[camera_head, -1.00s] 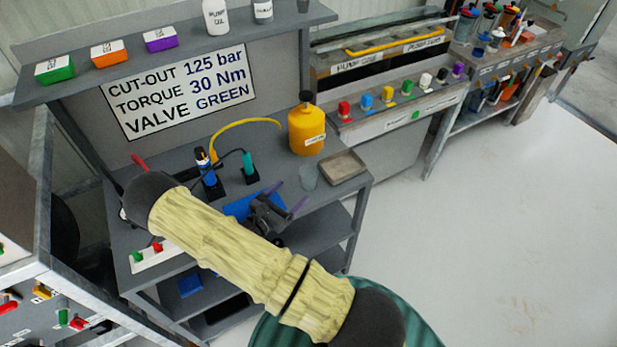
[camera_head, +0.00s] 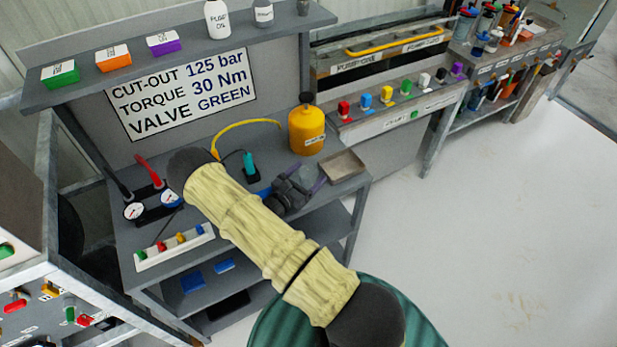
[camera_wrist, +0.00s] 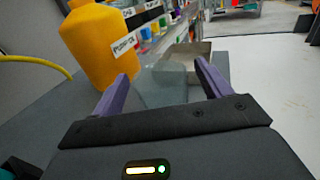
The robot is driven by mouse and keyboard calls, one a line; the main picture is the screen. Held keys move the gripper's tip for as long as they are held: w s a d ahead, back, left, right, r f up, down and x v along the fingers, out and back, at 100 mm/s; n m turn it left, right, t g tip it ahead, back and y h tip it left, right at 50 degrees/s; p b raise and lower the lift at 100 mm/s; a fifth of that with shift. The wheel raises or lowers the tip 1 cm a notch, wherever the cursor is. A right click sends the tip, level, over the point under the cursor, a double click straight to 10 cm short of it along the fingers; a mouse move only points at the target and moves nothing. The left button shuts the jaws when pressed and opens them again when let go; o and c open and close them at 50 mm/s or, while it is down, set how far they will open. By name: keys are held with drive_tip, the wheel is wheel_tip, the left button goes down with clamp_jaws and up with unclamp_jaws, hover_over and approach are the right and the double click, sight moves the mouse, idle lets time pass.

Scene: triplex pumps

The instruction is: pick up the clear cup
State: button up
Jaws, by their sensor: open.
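The clear cup (camera_wrist: 160,84) is a translucent greyish cup on the grey bench. In the wrist view it shows ahead of and between the two purple fingers of my gripper (camera_wrist: 160,92). My gripper is open, and I cannot tell whether a finger touches the cup. In the head view the cup (camera_head: 308,176) is faint and partly covered by my gripper (camera_head: 311,183), whose purple fingers lie around or just beside it.
A yellow jug (camera_head: 307,128) stands close behind the cup, with a yellow hose beside it. A shallow metal tray (camera_head: 342,165) lies just right of the cup. Pressure gauges (camera_head: 171,198) and a teal-handled tool (camera_head: 249,162) stand on the bench to the left.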

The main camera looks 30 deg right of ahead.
drive_tip(key=shift+x, duration=1.4)
drive_tip(key=shift+s, duration=0.1)
drive_tip(key=shift+a, duration=0.1)
drive_tip(key=shift+c, duration=0.3)
drive_tip(key=c, duration=1)
